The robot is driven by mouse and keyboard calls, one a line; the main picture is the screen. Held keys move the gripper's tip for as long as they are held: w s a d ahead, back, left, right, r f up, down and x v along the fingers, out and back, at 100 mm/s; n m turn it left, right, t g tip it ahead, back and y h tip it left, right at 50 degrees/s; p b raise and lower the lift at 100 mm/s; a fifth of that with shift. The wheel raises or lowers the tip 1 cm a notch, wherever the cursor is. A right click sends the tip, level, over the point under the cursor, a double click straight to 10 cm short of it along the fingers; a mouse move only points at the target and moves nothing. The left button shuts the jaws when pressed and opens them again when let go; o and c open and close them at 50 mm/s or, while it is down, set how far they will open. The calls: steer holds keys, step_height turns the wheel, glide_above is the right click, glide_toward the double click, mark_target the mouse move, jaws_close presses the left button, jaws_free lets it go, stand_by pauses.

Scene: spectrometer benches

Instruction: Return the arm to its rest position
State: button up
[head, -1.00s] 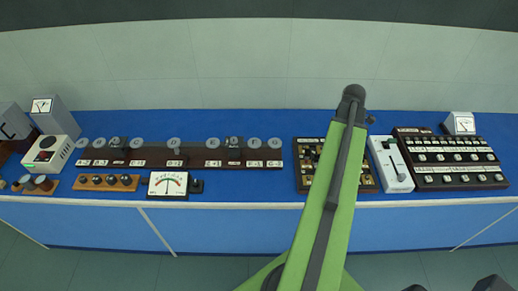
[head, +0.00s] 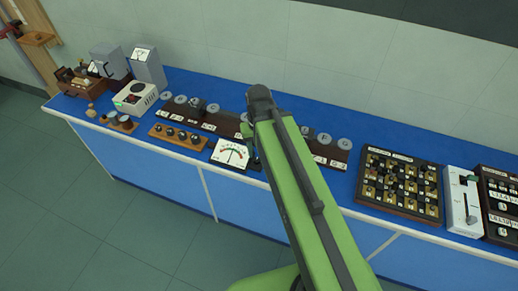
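My green arm rises from the bottom of the head view and reaches up over the blue bench (head: 232,84). Its dark upper end stands in front of a long dark rail with several round grey discs (head: 344,144) and hides part of it. My gripper's fingers cannot be made out behind or beyond the arm's end, and no held object shows.
Open floor (head: 60,190) lies front left.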

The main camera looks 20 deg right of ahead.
step_height(320, 180, down, 7)
steer(key=b, duration=0.7)
steer(key=shift+f, duration=0.2)
steer(key=shift+c, duration=0.5)
steer(key=shift+d, duration=0.1)
steer(key=shift+c, duration=0.2)
